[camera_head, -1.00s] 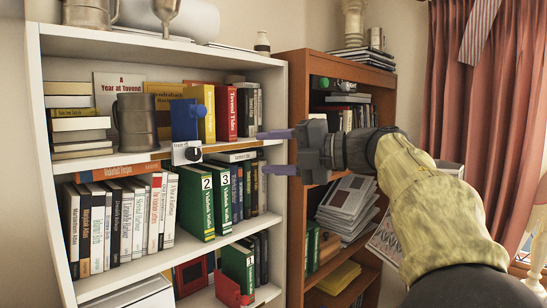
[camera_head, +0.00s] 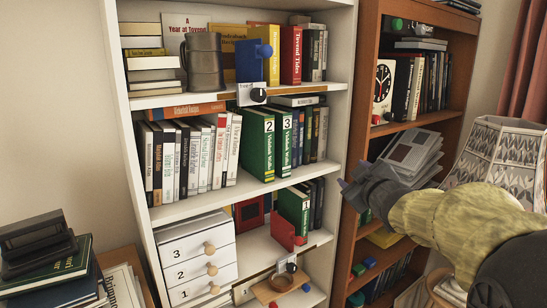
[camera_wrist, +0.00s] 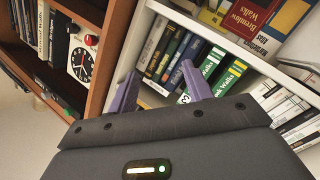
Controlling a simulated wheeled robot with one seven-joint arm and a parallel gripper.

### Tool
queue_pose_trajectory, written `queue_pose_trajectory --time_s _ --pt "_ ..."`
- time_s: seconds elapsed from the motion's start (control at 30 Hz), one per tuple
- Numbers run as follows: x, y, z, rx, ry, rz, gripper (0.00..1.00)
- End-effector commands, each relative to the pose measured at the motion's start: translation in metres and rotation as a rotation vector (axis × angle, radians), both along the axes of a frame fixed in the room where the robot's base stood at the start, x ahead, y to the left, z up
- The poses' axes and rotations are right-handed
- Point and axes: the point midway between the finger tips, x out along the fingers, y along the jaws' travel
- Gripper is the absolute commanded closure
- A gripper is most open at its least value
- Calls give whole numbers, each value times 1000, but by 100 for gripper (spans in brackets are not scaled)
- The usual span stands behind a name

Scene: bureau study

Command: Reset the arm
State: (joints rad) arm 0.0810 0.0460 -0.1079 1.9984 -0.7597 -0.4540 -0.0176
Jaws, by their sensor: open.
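My gripper (camera_head: 352,186) is in front of the upright between the white bookcase and the brown bookcase, in the head view. In the wrist view my gripper (camera_wrist: 158,90) shows two purple fingers spread apart with nothing between them. Beyond the fingers are green books on a white shelf. My arm, with a yellowish sleeve-like cover, reaches in from the lower right of the head view and partly hides the brown bookcase's lower shelves.
The white bookcase (camera_head: 190,216) holds books, a grey tankard (camera_head: 203,62) and a white drawer box (camera_head: 195,245). The brown bookcase (camera_head: 361,100) holds a clock (camera_head: 383,83) and books. A patterned lampshade (camera_head: 495,150) stands close to my arm at right.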

Motion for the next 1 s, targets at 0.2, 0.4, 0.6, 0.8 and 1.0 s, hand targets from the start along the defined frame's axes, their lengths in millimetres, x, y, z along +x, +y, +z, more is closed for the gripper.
queue_pose_trajectory --time_s 0.2,0.4,0.6,0.8,1.0 --pt "-51 -2 -126 207 389 -219 50" --pt "-130 9 -220 342 742 -391 50" --pt "-220 30 -284 439 1067 -536 50" --pt "-260 40 -303 474 1201 -594 50" --pt "-260 40 -303 475 1201 -595 50"
